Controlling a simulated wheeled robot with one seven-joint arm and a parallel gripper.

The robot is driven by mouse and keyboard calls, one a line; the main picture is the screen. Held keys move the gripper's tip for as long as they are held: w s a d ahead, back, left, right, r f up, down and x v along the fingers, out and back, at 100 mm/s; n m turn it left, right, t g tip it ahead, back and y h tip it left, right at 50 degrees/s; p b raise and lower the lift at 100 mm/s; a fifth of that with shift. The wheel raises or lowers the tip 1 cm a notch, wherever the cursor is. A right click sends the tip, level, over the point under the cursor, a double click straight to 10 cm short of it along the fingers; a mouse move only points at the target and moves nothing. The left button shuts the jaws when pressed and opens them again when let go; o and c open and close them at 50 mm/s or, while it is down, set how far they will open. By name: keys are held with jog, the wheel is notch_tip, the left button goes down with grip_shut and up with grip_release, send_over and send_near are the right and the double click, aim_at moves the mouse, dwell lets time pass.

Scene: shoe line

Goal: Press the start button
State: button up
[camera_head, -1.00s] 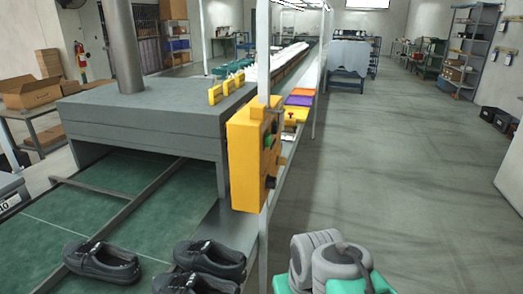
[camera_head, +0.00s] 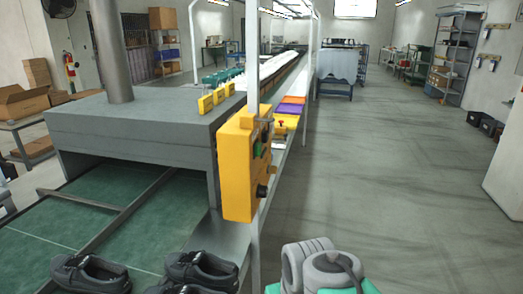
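A yellow control box (camera_head: 237,180) hangs on a white post at the near end of the line. Its right side face, seen at a steep angle, carries a green button (camera_head: 258,150) and a black knob (camera_head: 262,191). Labels on the controls cannot be read, so I cannot tell which is the start button. A smaller yellow box with a red button (camera_head: 281,124) sits farther back along the line. Grey and teal links of my arm show at the bottom, right of the control box and apart from it in the picture. My gripper's fingers are out of view.
A grey machine housing (camera_head: 135,130) covers the green conveyor (camera_head: 50,235) on the left. Black shoes (camera_head: 200,270) stand at the near edge of the line. The grey floor (camera_head: 400,200) to the right is open, with shelves (camera_head: 455,50) and a pale wall beyond.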

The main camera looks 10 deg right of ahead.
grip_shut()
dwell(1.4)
